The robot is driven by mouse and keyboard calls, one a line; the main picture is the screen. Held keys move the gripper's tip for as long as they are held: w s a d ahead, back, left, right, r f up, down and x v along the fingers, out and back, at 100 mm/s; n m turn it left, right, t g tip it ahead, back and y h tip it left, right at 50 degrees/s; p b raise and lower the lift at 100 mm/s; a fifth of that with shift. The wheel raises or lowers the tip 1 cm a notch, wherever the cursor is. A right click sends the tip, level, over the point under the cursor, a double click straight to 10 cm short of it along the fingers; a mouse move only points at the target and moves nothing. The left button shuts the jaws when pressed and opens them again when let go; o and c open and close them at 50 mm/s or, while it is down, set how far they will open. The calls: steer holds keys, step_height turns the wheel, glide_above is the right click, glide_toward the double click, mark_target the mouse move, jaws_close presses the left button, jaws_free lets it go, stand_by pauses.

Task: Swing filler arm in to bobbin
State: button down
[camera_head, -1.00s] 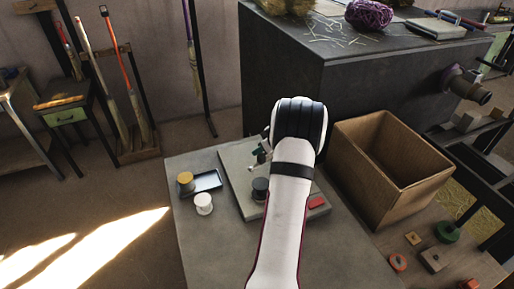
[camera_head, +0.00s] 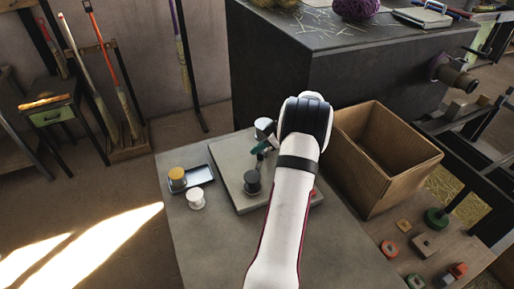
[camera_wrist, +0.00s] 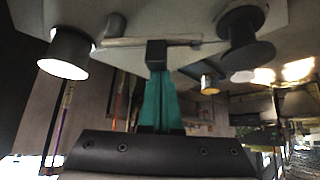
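The dark bobbin (camera_head: 252,183) stands upright on the grey winder plate (camera_head: 235,158); it also shows in the wrist view (camera_wrist: 245,30), at the upper right. In the wrist view a thin pale bar, which looks like the filler arm (camera_wrist: 190,41), runs along the plate towards the bobbin. Its far end is apart from the bobbin or just short of it; I cannot tell which. My gripper (camera_wrist: 155,58) has its teal fingers close together at a small black block on this bar, and appears shut on it. In the head view my arm partly hides the gripper (camera_head: 262,147).
A blue-grey tray (camera_head: 200,174) with a yellow-topped spool (camera_head: 177,178) and a white spool (camera_head: 195,198) are left of the plate. A white-ended cylinder (camera_wrist: 65,50) stands on the plate's other side. An open cardboard box (camera_head: 385,155) is to the right. The front left bench is clear.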

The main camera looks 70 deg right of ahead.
steer(key=shift+s+f, duration=0.1)
stand_by(0.4)
steer(key=w, duration=0.4)
steer(key=shift+w+a, duration=0.2)
steer(key=v, duration=1)
steer(key=shift+d, duration=0.7)
steer(key=shift+s, duration=0.1)
